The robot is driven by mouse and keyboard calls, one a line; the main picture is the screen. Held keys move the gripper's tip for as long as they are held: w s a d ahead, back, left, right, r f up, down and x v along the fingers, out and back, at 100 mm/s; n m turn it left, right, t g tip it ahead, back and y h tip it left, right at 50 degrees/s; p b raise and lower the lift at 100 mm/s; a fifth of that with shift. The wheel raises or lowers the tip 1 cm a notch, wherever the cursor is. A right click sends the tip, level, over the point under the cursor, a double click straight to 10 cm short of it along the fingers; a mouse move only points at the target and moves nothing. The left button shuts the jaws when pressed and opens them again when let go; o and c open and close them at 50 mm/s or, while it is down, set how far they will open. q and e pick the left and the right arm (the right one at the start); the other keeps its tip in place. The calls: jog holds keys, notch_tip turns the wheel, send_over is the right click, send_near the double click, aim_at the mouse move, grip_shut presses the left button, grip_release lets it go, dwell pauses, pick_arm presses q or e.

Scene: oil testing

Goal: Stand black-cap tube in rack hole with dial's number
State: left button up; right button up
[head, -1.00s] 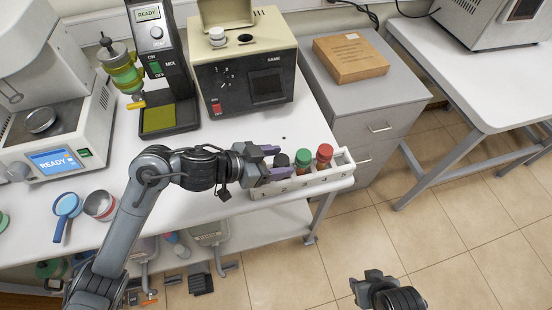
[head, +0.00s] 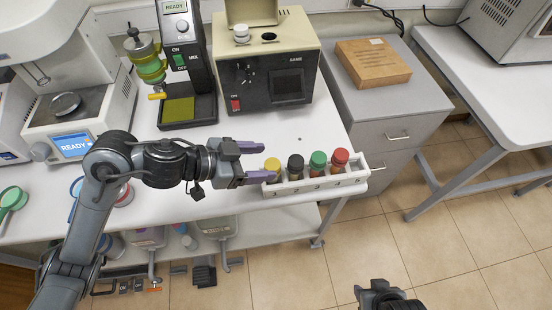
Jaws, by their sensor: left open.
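The white rack (head: 318,184) stands at the right front edge of the white table. The black-cap tube (head: 295,168) stands upright in it, near the mark 2. A yellow-cap tube (head: 272,166) is to its left, and a green-cap tube (head: 318,164) and a red-cap tube (head: 340,161) are to its right. My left gripper (head: 262,162) is open, its purple fingertips at the yellow cap; contact cannot be told. My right gripper (head: 368,291) is low in the picture, away from the rack. A dial (head: 248,77) is on the beige machine; its number is too small to read.
The beige machine (head: 266,72) and a mixer (head: 180,60) with a READY screen stand behind my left arm. The rack's right end shows a free place. Table is clear between the machine and the rack. A grey cabinet (head: 385,110) carries a cardboard box (head: 373,62).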

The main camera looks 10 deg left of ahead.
pick_arm(q)
jog(key=shift+v, duration=1.5)
jog(key=shift+f, duration=0.15)
